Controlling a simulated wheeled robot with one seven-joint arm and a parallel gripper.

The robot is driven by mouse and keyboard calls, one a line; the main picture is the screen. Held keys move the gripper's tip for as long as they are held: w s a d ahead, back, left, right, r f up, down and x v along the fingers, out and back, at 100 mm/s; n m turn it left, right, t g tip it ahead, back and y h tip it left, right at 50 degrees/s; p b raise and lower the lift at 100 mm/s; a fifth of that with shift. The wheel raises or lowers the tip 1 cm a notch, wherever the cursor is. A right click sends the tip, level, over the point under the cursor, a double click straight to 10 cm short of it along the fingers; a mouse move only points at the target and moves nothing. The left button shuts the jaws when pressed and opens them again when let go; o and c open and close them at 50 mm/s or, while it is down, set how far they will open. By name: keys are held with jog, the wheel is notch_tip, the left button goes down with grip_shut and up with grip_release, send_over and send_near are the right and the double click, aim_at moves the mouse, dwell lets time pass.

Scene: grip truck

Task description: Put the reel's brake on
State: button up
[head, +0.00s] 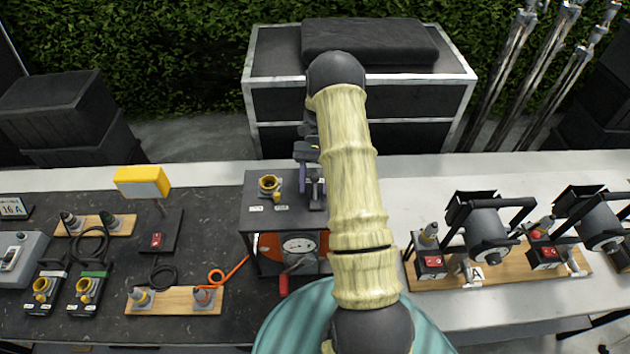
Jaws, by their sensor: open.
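The reel (267,246) is an orange drum with a pale round face, under a dark box-like frame at the middle of the bench. A red grip (283,285) hangs at its front; I cannot tell whether it is the brake or a crank. An orange cable (236,270) runs out to the left. My arm hides the reel's right side. My gripper (314,190) is open, partly hidden by my arm, over the right part of the frame's top and behind and above the reel. It is apart from the red grip.
A yellow-collared socket (269,186) stands on the frame's top (255,215). Two black lamps (488,228) stand on a wooden board (450,278) at the right. A dark case (360,105) stands behind.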

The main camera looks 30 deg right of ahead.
jog(key=shift+w+d+r+b, duration=0.15)
jog(key=shift+w+d+b, duration=0.15)
jog(key=shift+w+b, duration=0.2)
jog(key=shift+b+v, duration=1.05)
jog(key=shift+v, duration=2.15)
jog(key=shift+r, duration=0.1)
